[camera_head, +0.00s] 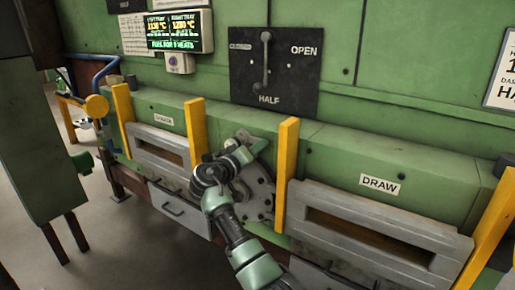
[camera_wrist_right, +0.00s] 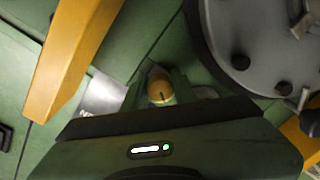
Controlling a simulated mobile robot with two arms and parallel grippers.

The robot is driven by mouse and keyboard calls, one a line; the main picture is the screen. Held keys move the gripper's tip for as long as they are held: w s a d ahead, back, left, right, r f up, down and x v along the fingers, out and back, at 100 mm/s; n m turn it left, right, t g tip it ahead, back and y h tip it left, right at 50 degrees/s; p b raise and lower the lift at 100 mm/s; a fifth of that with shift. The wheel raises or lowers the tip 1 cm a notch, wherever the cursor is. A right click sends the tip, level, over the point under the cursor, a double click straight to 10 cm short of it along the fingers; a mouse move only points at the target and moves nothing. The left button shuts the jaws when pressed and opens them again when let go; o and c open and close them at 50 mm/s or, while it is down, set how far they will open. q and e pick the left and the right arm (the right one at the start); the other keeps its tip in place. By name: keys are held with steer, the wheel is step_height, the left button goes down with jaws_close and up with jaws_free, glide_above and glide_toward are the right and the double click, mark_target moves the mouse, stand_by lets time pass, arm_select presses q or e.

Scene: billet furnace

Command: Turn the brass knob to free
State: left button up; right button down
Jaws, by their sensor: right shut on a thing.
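The brass knob (camera_wrist_right: 161,84) shows in the right wrist view as a small round yellow cap with a dark mark line. My right gripper (camera_wrist_right: 158,95) is shut on it, with a green finger on either side. In the head view my right gripper (camera_head: 242,157) is at the green furnace front, between two yellow posts. The knob is hidden there behind the gripper and wrist. My left gripper is not in view.
A grey bolted round plate (camera_head: 258,193) lies close to the gripper. Yellow posts (camera_head: 287,160) flank it. The draw slot (camera_head: 370,236) is at right. A black lever panel (camera_head: 275,70) and a lit display (camera_head: 173,31) are above. A green box (camera_head: 38,130) stands at left.

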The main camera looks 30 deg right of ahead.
steer(key=n+p, duration=0.1)
steer(key=n, duration=0.2)
steer(key=shift+r+n, duration=0.1)
steer(key=shift+n, duration=0.3)
steer(key=shift+n+g+p, duration=0.3)
steer(key=shift+n+p, duration=0.95)
steer(key=shift+n, duration=0.65)
steer(key=c, duration=1.1)
jaws_free()
steer(key=shift+c, duration=0.2)
